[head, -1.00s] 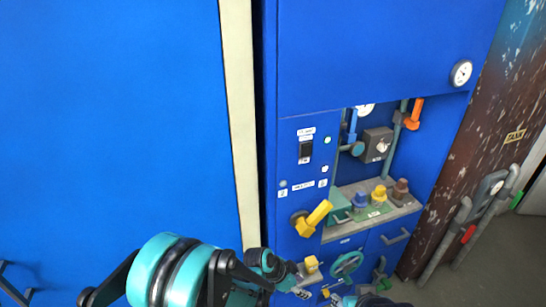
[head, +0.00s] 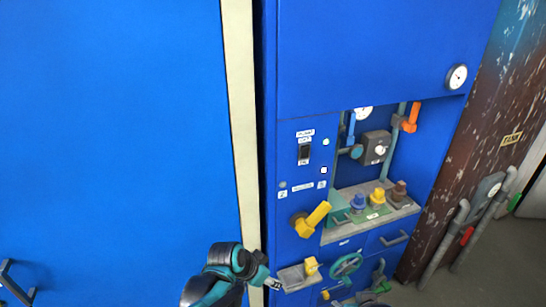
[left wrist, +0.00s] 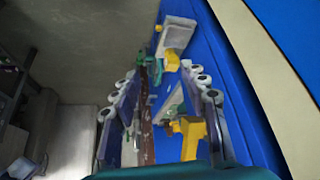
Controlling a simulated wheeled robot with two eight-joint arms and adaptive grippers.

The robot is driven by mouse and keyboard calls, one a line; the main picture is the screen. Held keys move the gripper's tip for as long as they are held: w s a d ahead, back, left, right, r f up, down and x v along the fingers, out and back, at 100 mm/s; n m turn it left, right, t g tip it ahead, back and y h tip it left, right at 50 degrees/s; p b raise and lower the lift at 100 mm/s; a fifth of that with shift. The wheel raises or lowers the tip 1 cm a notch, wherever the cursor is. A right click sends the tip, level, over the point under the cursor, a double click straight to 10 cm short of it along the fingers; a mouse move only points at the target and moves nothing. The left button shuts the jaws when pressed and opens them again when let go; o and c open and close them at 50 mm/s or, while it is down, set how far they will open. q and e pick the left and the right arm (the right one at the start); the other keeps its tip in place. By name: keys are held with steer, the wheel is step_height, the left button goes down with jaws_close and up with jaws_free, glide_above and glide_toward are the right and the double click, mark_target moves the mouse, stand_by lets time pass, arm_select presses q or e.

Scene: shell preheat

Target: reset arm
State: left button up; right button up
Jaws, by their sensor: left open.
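My left gripper (head: 274,284) is at the bottom of the head view, in front of the lower left of the blue panel (head: 370,60). In the left wrist view its two fingers (left wrist: 163,115) stand apart with nothing held between them. A yellow handle (left wrist: 190,138) shows beyond the fingers, apart from them as far as I can tell. My left arm (head: 222,268) reaches in from the bottom edge. My right gripper is not clearly visible in either view.
The panel carries a yellow lever (head: 312,220), a small plate with a yellow knob (head: 311,266), a green handwheel (head: 346,266) and several coloured knobs on a ledge (head: 340,238). A rusty tank (head: 480,140) stands right. A wide blue surface (head: 110,130) fills the left.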

arm_select(q)
steer(key=s+a+r+n+t+y, duration=0.1)
steer(key=s+a+r+n+y, duration=0.1)
steer(key=s+a+r+n, duration=0.2)
steer(key=s+a+r+n+t+y, duration=0.2)
steer(key=s+a+r+n, duration=0.2)
steer(key=s+a, duration=0.5)
steer(key=a+n, duration=0.1)
steer(key=a, duration=0.3)
steer(key=shift+s+r, duration=0.2)
steer(key=shift+s, duration=0.05)
steer(key=shift+d, duration=0.1)
